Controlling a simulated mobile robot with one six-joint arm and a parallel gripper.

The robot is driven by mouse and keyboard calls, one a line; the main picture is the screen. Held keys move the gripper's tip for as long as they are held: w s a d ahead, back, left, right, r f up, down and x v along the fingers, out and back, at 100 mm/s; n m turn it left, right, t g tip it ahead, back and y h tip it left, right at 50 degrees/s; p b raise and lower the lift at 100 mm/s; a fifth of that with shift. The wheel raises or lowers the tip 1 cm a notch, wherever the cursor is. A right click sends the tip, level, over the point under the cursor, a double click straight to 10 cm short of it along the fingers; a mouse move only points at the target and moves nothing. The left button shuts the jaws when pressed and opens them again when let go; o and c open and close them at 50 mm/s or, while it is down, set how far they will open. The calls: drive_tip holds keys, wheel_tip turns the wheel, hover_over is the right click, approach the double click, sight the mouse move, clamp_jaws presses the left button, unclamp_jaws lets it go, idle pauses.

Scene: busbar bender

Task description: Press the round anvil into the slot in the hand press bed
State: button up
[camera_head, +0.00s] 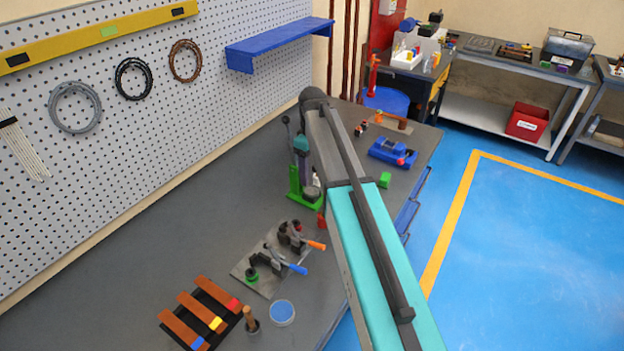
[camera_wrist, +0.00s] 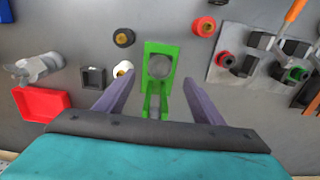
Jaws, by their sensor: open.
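The green hand press (camera_wrist: 150,50) lies between and beyond my fingers in the wrist view; its green side also shows in the head view (camera_head: 294,186). A grey round shape (camera_wrist: 160,66) shows in its bed; I cannot tell whether it is the anvil or an opening. My gripper (camera_wrist: 158,88) is open, its two purple fingers apart on either side of the press, with nothing seen between them in hold. In the head view my gripper (camera_head: 303,170) points down at the press, partly hidden by my arm.
A white round piece (camera_wrist: 123,69), black square holder (camera_wrist: 93,78) and red tray (camera_wrist: 42,103) are left. A clamp plate (camera_wrist: 225,72) is right.

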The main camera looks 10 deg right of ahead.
wheel_tip(320, 180, up, 9)
drive_tip(key=b, duration=0.2)
drive_tip(key=shift+f, duration=0.2)
drive_tip(key=shift+s+f, duration=0.1)
idle(0.9)
